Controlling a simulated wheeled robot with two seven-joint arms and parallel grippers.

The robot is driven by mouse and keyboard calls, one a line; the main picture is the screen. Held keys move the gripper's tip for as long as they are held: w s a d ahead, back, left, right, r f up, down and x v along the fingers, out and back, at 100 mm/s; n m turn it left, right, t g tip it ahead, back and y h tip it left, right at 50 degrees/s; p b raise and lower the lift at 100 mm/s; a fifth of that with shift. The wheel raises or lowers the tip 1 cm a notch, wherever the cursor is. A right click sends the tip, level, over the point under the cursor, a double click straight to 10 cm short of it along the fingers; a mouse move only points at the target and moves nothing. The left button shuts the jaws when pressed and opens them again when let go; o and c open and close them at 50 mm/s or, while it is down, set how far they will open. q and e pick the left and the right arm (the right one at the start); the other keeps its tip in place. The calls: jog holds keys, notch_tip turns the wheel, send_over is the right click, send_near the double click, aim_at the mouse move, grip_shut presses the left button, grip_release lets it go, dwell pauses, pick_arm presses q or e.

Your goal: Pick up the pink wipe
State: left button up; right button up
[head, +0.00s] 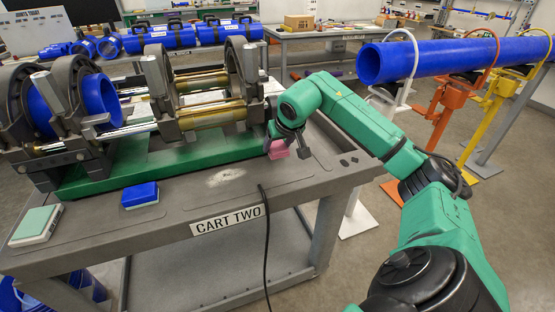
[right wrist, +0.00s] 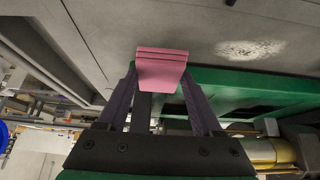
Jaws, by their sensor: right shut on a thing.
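The pink wipe (head: 278,150) is at the right end of the cart top, beside the green base of the fusion machine. In the right wrist view the pink wipe (right wrist: 161,68) looks like a folded, layered pad between my fingertips. My right gripper (head: 287,143) is shut on it, pointing down at the cart. The right wrist view shows the gripper's two dark fingers (right wrist: 160,77) on either side of the wipe. I cannot tell whether the wipe still touches the cart top. My left gripper is not in view.
The grey cart top (head: 205,210) carries the fusion machine on its green base (head: 160,165), a blue-topped block (head: 140,195) and a pale green-topped block (head: 36,225). A black cable (head: 266,240) hangs over the front edge. A long blue pipe (head: 450,58) rests on stands at right.

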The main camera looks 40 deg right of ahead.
aim_at(278, 147)
notch_tip(278, 147, up, 22)
jog(key=p, duration=0.5)
jog(key=shift+f, duration=0.2)
